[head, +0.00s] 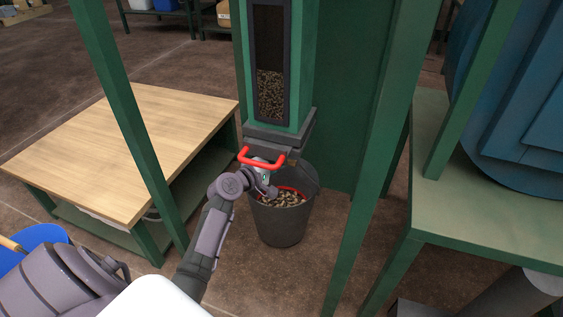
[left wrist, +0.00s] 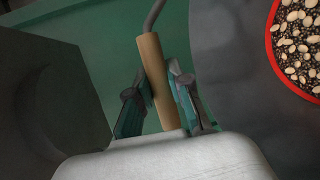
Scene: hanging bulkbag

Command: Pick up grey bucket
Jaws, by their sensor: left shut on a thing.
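The grey bucket (head: 281,228) is upright below the green dispenser (head: 310,60). It holds dark and pale pellets or seeds, with a red band around the inside. My left gripper (head: 268,188) is at the bucket's top, just below the dispenser's red handle (head: 262,162). In the left wrist view, its fingers (left wrist: 160,103) are shut on the wooden grip (left wrist: 156,75) of the bucket's wire handle. The bucket's dark side (left wrist: 235,70) and its contents show at right there. I cannot tell whether the bucket's base touches the floor. My right gripper is not in view.
A wooden-topped table (head: 130,145) stands at left. Green posts (head: 125,115) rise on both sides of the bucket. A green bench (head: 480,225) with a blue machine (head: 520,110) is at right. A blue bucket (head: 35,240) is at lower left. Floor shows in front.

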